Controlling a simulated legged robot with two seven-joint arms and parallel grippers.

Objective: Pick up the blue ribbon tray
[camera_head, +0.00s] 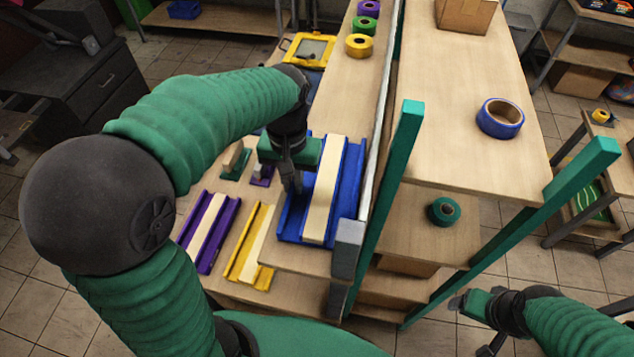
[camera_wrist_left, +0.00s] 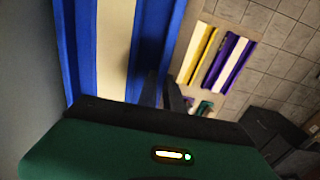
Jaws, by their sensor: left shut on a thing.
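The blue ribbon tray (camera_head: 347,200) has a cream strip (camera_head: 325,190) along its middle and sits at the front of the left wooden table in the head view. It also fills the upper left of the left wrist view (camera_wrist_left: 155,35). My left gripper (camera_head: 292,184) is at the tray's left side, pointing down, shut on its side wall. The fingers also show in the left wrist view (camera_wrist_left: 160,92). My right gripper (camera_head: 484,325) is at the lower right of the head view, away from the tray; its fingers are too unclear to judge.
A purple tray (camera_head: 228,236) and a yellow tray (camera_head: 244,244) lie left of the blue tray. A metal rail and green post (camera_head: 392,180) stand close on its right. Ribbon rolls, including a yellow one (camera_head: 359,46), sit farther back. A blue roll (camera_head: 500,118) is on the right table.

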